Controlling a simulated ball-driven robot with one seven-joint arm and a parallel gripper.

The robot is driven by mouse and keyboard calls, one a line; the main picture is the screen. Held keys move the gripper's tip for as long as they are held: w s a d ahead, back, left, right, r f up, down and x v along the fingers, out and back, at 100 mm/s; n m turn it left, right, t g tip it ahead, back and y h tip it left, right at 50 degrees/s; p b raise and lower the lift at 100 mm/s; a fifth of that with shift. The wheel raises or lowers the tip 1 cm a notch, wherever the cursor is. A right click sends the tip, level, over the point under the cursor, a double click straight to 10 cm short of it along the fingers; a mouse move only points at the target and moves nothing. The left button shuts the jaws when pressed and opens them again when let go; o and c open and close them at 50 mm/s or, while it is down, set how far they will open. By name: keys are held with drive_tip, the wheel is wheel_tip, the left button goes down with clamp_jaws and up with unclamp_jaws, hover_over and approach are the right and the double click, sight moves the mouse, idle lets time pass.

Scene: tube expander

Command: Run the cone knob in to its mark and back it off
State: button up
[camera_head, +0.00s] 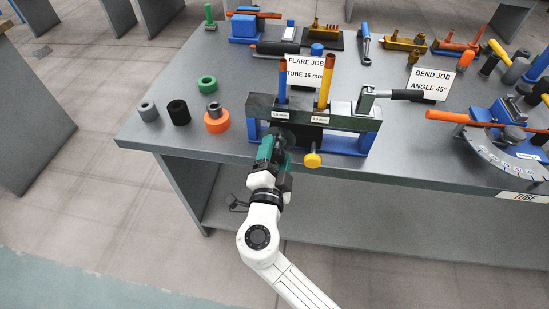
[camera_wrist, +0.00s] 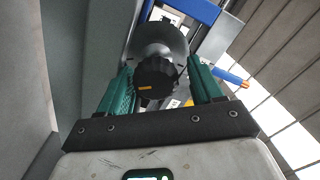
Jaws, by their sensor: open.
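The flaring tool (camera_head: 345,122) stands near the front edge of the bench, with a blue tube and an orange tube upright in its bar. In the wrist view, a black ridged knob (camera_wrist: 155,72) with an orange line on its face sits in front of a round grey disc (camera_wrist: 160,38); I take it as the cone knob. My gripper (camera_head: 277,142) is at the left front of the tool, and its green fingers (camera_wrist: 162,88) are open, one on each side of the knob. I cannot tell whether they touch it. In the head view my gripper mostly hides the knob.
A yellow knob (camera_head: 312,160) sticks out just right of my gripper. A lever with a black handle (camera_head: 408,95) is at the tool's right end. Several rings, including a green ring (camera_head: 207,84), lie to the left. A bending tool (camera_head: 500,148) is at right.

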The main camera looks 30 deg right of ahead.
sight(276, 161)
drive_tip(key=shift+s+d+f, duration=0.1)
drive_tip(key=shift+s+f, duration=0.05)
drive_tip(key=shift+f, duration=0.2)
drive_tip(key=shift+s+f, duration=0.1)
drive_tip(key=shift+s, duration=0.1)
drive_tip(key=b+v, duration=0.1)
drive_tip(key=v, duration=0.1)
drive_tip(key=shift+s+a+b, duration=0.1)
drive_tip(key=shift+a+b, duration=0.2)
drive_tip(key=shift+b, duration=0.1)
drive_tip(key=v, duration=0.1)
drive_tip(key=b+v, duration=0.2)
drive_tip(key=v, duration=0.1)
drive_tip(key=shift+r, duration=0.3)
